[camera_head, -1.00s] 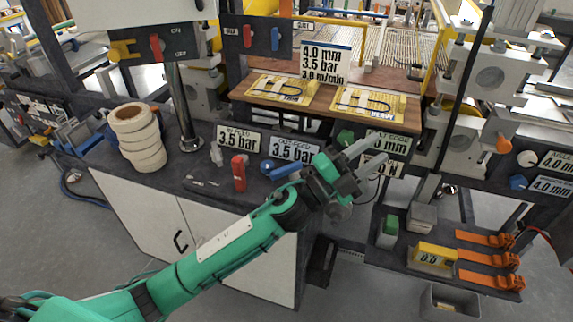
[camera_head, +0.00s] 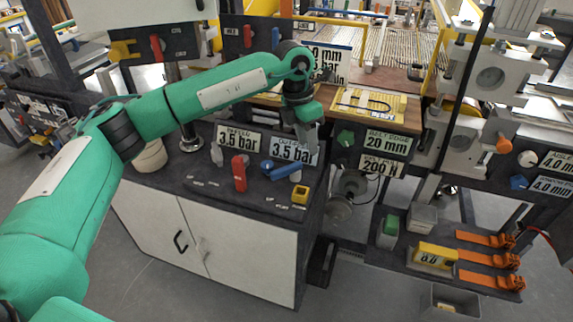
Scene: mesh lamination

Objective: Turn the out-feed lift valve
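The blue lever (camera_head: 283,171) lies about level on the console, pointing right, below the display marked OUT-FEED (camera_head: 287,150), which reads 3.5 bar. A red lever (camera_head: 239,173) stands upright to its left, under the IN-FEED display (camera_head: 238,140). Small labels on the console top are too small to read. My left gripper (camera_head: 308,141) points down in front of the right part of the OUT-FEED display, above and right of the blue lever, apparently apart from it. Its fingers are seen nearly edge-on, so their opening cannot be told. My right gripper is out of view.
A yellow knob (camera_head: 300,194) sits at the console's front right. My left arm hides most of the tape rolls (camera_head: 151,158). A green knob (camera_head: 346,138) is on the panel to the right.

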